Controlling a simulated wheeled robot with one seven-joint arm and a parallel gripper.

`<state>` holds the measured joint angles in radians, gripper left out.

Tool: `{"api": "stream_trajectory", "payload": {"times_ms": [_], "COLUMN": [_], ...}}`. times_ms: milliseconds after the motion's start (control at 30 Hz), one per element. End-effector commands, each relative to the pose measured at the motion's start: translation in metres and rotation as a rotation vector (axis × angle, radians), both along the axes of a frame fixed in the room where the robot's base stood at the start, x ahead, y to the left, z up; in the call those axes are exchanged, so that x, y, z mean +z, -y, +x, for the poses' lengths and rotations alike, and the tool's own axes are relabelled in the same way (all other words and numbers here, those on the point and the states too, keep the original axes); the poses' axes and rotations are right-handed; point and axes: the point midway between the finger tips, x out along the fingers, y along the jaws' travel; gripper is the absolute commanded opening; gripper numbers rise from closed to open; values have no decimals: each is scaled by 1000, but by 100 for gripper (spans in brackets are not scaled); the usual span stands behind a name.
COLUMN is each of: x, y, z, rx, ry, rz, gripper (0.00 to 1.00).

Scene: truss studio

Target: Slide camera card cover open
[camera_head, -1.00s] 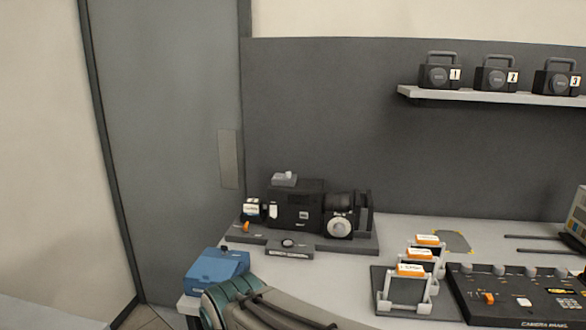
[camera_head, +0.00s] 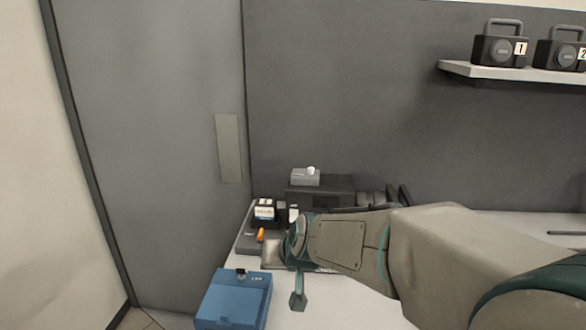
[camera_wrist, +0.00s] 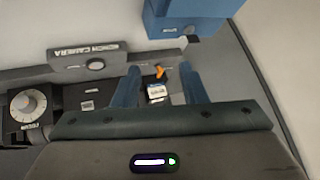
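The black bench camera (camera_head: 318,190) sits on its dark base at the back left of the table, partly hidden by my arm. A small white piece (camera_head: 293,213) shows at the left end of its body; I cannot tell whether this is the card cover. In the wrist view the camera body (camera_wrist: 88,95) lies left of my gripper (camera_wrist: 160,92). The blue fingers are apart, with a white-labelled block (camera_wrist: 157,92) and an orange lever (camera_wrist: 160,72) seen between them. No contact is clear. In the head view my arm hides most of the gripper.
A blue box (camera_head: 234,299) stands at the table's front left corner; it also shows at the top of the wrist view (camera_wrist: 185,18). A grey box (camera_head: 305,177) sits above the camera. A shelf (camera_head: 540,73) holds numbered black cases. A grey door is left.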

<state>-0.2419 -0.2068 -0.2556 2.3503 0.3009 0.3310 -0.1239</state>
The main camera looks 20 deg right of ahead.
Motion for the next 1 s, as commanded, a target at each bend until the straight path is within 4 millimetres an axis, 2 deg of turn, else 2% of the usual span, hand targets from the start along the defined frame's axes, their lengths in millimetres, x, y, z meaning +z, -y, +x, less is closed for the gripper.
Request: {"api": "stream_trajectory", "payload": {"times_ms": [33, 200, 400, 500, 600, 800, 1000], "x": [-1, 4, 17, 27, 39, 59, 65], "y": [3, 23, 55, 70, 81, 91, 98], "z": [23, 93, 155, 174, 185, 191, 199], "rx": [-32, -174, -352, -438, -507, -590, -612], "ry": [45, 230, 455, 560, 652, 770, 798], "rz": [2, -41, -181, -278, -370, -493, -522], "gripper": [39, 39, 39, 39, 39, 39, 39]}}
